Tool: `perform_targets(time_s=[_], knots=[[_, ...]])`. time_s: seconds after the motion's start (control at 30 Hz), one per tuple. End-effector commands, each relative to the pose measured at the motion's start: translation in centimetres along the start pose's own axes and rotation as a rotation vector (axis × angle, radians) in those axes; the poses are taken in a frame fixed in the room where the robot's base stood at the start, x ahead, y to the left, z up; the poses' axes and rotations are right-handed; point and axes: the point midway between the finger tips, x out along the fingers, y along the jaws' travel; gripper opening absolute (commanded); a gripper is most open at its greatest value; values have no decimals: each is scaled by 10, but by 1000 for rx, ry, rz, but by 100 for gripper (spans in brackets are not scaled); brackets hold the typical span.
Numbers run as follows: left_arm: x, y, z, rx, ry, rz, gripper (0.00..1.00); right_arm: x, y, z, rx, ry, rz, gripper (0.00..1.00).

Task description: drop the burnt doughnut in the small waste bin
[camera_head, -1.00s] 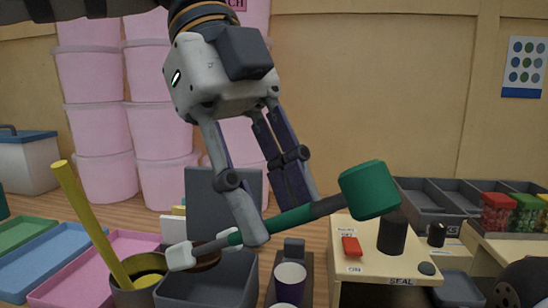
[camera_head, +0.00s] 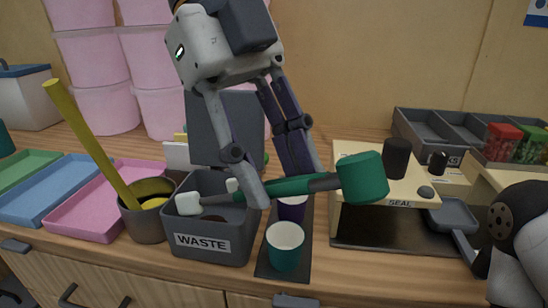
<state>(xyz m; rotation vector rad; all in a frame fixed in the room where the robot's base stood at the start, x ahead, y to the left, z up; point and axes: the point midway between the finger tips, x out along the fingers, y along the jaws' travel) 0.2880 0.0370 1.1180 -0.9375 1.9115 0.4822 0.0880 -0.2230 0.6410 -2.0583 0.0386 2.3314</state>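My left gripper (camera_head: 285,190) has its fingers around the handle of green-handled tongs (camera_head: 300,184), with one finger in front of the handle. The tongs lie nearly level, their thick green end to the right. Their two white tips (camera_head: 188,204) are apart over the small grey waste bin (camera_head: 212,258), labelled WASTE. A dark brown piece, seemingly the burnt doughnut (camera_head: 218,229), shows inside the bin below the tips, mostly hidden by the bin wall and tongs. I see no tip touching it. My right arm is at the right edge; its gripper is out of view.
A grey pot (camera_head: 145,226) with a yellow stick stands left of the bin. Cups (camera_head: 285,248) stand on a dark mat right of it. A wooden SEAL stand (camera_head: 375,215) is further right. Pink, blue and green trays (camera_head: 85,217) lie left.

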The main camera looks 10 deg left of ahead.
Motion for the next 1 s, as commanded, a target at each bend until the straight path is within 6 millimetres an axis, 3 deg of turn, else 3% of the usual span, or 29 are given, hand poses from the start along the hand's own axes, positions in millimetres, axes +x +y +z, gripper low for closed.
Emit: perform_targets(time_s=[0.57,1.0], knots=[[-3,0,-2,1,-1,-2,34,0,0,0,0,1,0,0],[-70,-5,-41,2,-2,-5,34,0,0,0,0,1,0,0]])
